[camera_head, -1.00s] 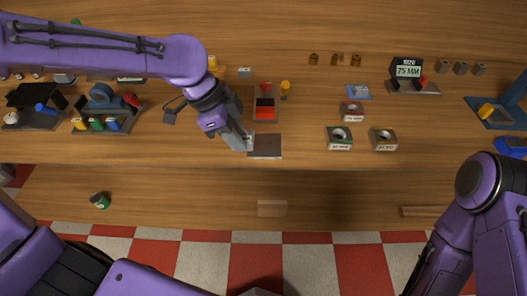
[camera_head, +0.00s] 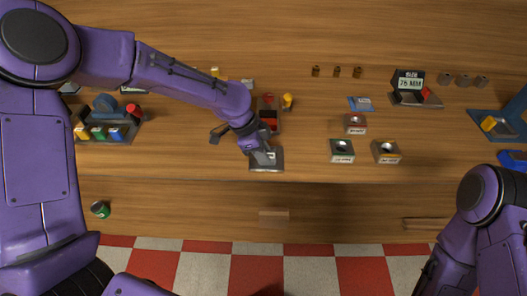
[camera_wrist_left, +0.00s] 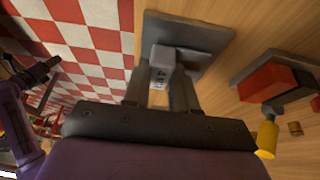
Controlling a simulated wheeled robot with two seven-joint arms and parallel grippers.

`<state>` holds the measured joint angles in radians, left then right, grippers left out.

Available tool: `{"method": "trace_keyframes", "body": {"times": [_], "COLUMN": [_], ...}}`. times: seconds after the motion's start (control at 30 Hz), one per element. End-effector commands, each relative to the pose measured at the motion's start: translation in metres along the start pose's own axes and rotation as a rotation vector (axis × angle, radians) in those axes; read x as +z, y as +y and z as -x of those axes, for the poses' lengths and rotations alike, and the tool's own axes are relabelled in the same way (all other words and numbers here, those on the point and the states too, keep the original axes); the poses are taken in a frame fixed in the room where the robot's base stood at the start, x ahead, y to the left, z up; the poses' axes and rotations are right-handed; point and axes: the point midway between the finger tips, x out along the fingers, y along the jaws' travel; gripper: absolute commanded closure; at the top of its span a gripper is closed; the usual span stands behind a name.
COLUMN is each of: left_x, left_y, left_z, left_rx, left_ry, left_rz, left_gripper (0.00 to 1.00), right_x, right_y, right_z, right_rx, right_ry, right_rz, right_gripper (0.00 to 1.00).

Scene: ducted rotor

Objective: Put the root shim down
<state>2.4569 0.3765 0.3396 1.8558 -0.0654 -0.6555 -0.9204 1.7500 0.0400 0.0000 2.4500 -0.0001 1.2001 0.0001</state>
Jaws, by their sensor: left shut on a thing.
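The root shim (camera_wrist_left: 161,62), a small pale grey block with dark lettering, is between the fingers of my left gripper (camera_wrist_left: 163,95) in the left wrist view. My left gripper (camera_head: 262,155) is shut on it, over a flat grey square plate (camera_head: 267,167) near the table's front edge. The plate also shows behind the shim in the wrist view (camera_wrist_left: 205,38). I cannot tell whether the shim touches the plate. In the head view the gripper largely hides the shim. My right arm is at the lower right; its fingers are not clear.
A red block on a dark base (camera_head: 268,118) and a yellow peg (camera_head: 287,101) stand just behind the plate. Square blocks with round holes (camera_head: 342,150) stand to the right. A digital gauge (camera_head: 409,84) is at the back right. The table between plate and holed blocks is clear.

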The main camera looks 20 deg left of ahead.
Motion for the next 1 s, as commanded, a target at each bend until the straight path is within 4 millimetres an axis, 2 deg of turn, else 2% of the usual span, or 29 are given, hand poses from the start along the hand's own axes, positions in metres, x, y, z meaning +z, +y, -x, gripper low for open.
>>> {"method": "trace_keyframes", "body": {"times": [0.07,0.1,0.17,0.2,0.47,0.57,0.9,1.0], "left_x": [0.001,0.001,0.001,0.001,0.001,0.0,-0.001,0.0], "left_y": [0.0,0.0,0.0,0.0,0.0,-0.001,-0.001,-0.001], "left_z": [-0.003,-0.003,-0.003,-0.003,-0.001,0.008,0.091,0.108], "left_rx": [0.001,0.0,0.0,0.0,0.0,-0.002,-0.003,-0.002], "left_ry": [0.0,0.0,0.0,0.0,0.0,0.001,0.004,0.002], "left_rz": [0.001,0.001,0.001,0.001,0.001,0.0,0.001,0.001], "left_gripper": [1.0,0.7,0.51,0.48,0.48,0.48,0.48,0.48], "right_x": [0.0,0.0,0.0,0.0,0.0,0.0,0.002,0.002], "right_y": [0.0,0.0,0.0,0.0,0.0,0.0,0.0,0.0], "right_z": [-0.001,-0.001,-0.001,-0.001,0.0,-0.001,-0.004,-0.004], "right_rx": [0.0,0.0,0.0,0.0,0.0,0.0,0.0,0.0], "right_ry": [0.0,0.0,0.0,0.0,0.0,0.0,0.0,0.0], "right_rz": [0.0,0.0,0.0,0.0,0.0,0.0,0.0,0.0], "right_gripper": [0.57,0.57,0.57,0.57,0.57,0.57,0.57,0.57]}}
